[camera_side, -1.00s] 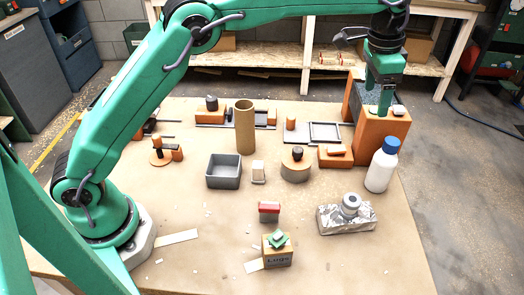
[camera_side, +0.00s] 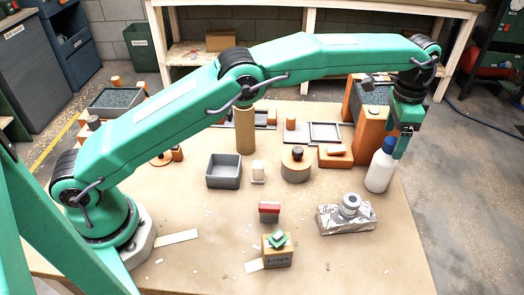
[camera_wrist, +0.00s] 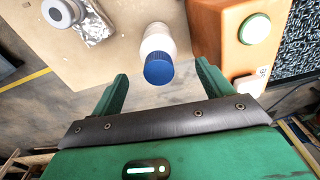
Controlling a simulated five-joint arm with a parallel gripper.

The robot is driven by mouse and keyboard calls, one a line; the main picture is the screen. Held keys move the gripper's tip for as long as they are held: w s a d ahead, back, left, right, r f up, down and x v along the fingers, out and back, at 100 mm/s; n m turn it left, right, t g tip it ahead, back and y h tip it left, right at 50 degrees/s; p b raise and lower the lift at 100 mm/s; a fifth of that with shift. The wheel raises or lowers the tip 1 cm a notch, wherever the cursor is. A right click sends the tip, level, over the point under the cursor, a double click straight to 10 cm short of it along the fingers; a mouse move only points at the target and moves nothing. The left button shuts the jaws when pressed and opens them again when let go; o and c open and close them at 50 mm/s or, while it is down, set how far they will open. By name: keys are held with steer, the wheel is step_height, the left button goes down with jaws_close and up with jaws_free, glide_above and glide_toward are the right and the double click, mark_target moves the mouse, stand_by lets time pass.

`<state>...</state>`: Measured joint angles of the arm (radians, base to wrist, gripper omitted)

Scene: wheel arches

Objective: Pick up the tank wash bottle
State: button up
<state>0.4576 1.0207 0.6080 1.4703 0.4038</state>
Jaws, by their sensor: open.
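The likely tank wash bottle is a white bottle with a blue cap (camera_side: 380,170), standing upright near the right edge of the table. It also shows in the wrist view (camera_wrist: 157,45), where its cap lies ahead of the gap between my fingers. My gripper (camera_side: 400,150) is open and empty, close to the bottle's cap on its right side in the side view. In the wrist view my gripper's two green fingers (camera_wrist: 160,82) stand wide apart, with the cap between and just beyond their tips. I cannot tell whether a finger touches the bottle.
An orange block structure (camera_side: 368,125) stands directly behind the bottle, and its orange wall shows in the wrist view (camera_wrist: 220,45). A foil-wrapped block with a grey round part (camera_side: 347,215) lies to the front left. An orange box (camera_side: 335,156) lies left. The table's right edge is close.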

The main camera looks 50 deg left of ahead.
mark_target(388, 154)
steer(key=shift+d+f, duration=0.1)
steer(key=shift+f, duration=3.1)
steer(key=shift+r, duration=0.1)
steer(key=c, duration=1.3)
